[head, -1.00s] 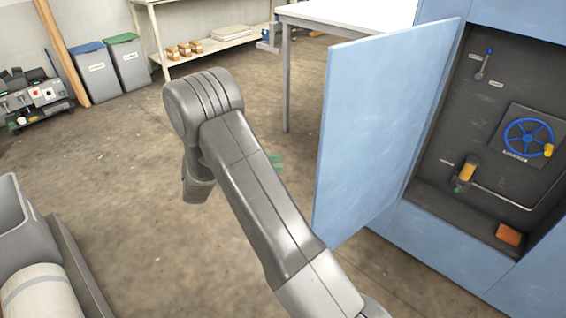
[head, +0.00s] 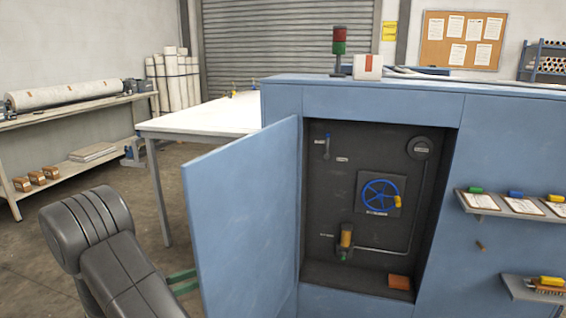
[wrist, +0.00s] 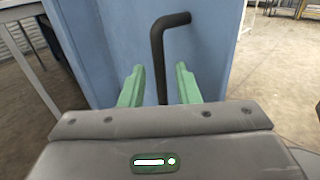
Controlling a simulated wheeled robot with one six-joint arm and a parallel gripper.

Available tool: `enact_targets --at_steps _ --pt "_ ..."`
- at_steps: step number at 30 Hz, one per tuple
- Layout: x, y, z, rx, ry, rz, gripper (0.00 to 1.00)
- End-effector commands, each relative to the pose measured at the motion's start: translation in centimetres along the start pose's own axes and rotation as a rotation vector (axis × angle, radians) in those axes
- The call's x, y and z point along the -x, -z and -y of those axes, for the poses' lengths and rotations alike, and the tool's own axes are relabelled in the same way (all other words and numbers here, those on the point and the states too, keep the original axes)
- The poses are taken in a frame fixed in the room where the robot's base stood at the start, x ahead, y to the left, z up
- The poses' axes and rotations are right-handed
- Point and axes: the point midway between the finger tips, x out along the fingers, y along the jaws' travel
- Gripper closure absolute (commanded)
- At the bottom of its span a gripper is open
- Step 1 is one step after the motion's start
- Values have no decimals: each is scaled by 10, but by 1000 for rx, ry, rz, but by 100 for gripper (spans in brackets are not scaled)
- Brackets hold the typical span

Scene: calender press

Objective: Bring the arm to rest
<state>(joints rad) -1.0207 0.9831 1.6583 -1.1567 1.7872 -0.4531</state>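My arm (head: 100,250) is at the lower left in the head view, bent in front of the open blue cabinet door (head: 245,225). My gripper (wrist: 158,67) shows two green fingers spread apart in the wrist view, with nothing held. A black bent handle (wrist: 157,45) on the blue door shows beyond the fingers, in line with the gap between them; I cannot tell how far away it is. In the head view, the green fingers (head: 182,281) show partly behind my arm, left of the door.
A white-topped table (head: 200,117) stands behind the door. Shelves (head: 485,201) with clipboards are at right. Floor shows at left.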

Motion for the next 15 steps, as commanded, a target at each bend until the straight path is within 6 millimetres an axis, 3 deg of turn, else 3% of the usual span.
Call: enact_targets --at_steps 6,15 --pt "-30 0 0 0 1 0 71" --pt "-36 0 0 -1 -5 0 71"
